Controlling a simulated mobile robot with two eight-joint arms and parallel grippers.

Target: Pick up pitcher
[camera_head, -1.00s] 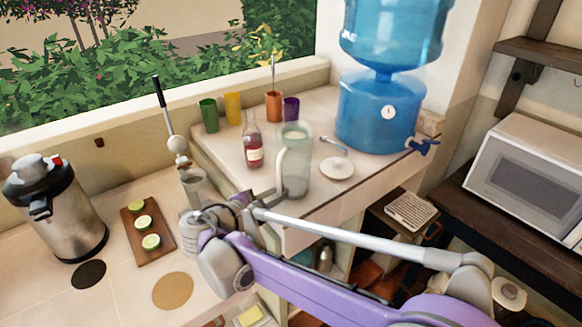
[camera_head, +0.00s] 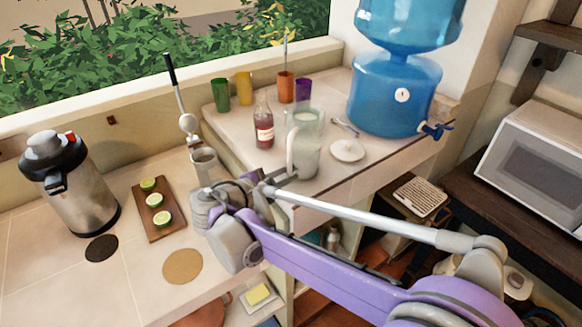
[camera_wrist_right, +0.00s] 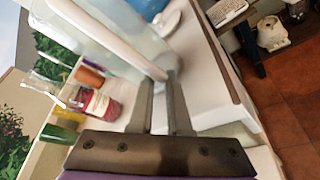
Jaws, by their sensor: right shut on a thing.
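The pitcher (camera_head: 306,158) is pale, see-through glass with a whitish handle (camera_head: 291,152) on its left side. It stands on the raised counter near the front edge; I cannot tell whether its base touches the surface. My right gripper (camera_head: 272,180) reaches in from the lower right and is at the handle. In the right wrist view, its two dark fingers (camera_wrist_right: 165,80) are close together at the handle (camera_wrist_right: 115,38), with the pitcher's body (camera_wrist_right: 135,25) beyond. The contact itself is partly hidden. My left gripper is not in view.
A red bottle (camera_head: 264,125) stands left of the pitcher and a white lid (camera_head: 347,151) lies right of it. Several coloured cups stand behind. A blue water dispenser (camera_head: 390,95) is at the back right.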

